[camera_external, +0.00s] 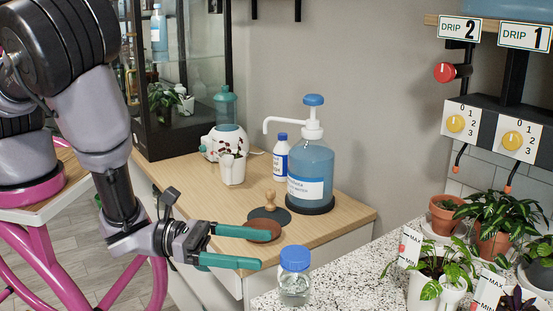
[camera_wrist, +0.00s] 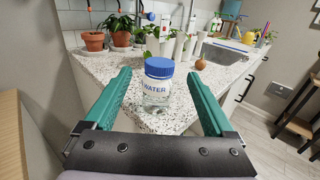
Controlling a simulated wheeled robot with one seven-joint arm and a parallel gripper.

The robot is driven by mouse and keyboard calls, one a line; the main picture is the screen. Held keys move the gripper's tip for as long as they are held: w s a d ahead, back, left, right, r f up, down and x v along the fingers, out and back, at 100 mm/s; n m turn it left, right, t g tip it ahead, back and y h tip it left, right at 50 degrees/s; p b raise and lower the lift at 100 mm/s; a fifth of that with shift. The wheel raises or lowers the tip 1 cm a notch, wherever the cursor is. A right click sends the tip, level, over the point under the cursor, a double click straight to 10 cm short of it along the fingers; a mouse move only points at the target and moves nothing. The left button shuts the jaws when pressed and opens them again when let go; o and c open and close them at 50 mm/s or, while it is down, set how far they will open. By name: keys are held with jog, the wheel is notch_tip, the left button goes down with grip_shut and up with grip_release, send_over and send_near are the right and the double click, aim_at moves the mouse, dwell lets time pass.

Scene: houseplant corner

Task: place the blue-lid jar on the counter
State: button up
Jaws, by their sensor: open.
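The blue-lid jar (camera_external: 294,284) is clear glass and stands upright at the near corner of the speckled counter (camera_external: 350,270). In the wrist view the jar (camera_wrist: 157,90), with a "WATER" label, appears centred between my fingers, standing on the counter (camera_wrist: 115,70). My gripper (camera_external: 265,250) has green fingers spread apart, with nothing between them. In the external view its fingertips point at the jar from the left and end just short of it. In the wrist view the gripper (camera_wrist: 157,76) frames the jar with a gap on both sides.
The wooden table (camera_external: 180,175) behind holds a blue pump bottle (camera_external: 311,170), a small white bottle (camera_external: 281,158) and a white pot (camera_external: 231,168). Potted plants (camera_external: 490,235) crowd the counter's right. A sink (camera_wrist: 225,53) lies farther along. The counter around the jar is clear.

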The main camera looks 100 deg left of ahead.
jog(key=s, duration=0.4)
jog(key=a+r+n+g+y, duration=0.3)
jog(key=a+r+n+y, duration=0.95)
jog(key=r, duration=0.45)
jog(key=s+a+r+n+g+y, duration=0.5)
jog(key=s+a+r+n+g, duration=0.2)
jog(key=s+a+n+g, duration=0.5)
jog(key=s+d+r+n+g+h, duration=0.1)
jog(key=s+d+n+g+h, duration=0.3)
jog(key=s+h, duration=0.5)
jog(key=s+d+r+n+t+h, duration=0.2)
jog(key=d+r+n+t+h, duration=0.1)
jog(key=d+r+t+h, duration=0.3)
jog(key=d+r+t, duration=0.2)
jog(key=d+r, duration=0.1)
jog(key=shift+s+d+r, duration=0.15)
jog(key=shift+d+r, duration=0.25)
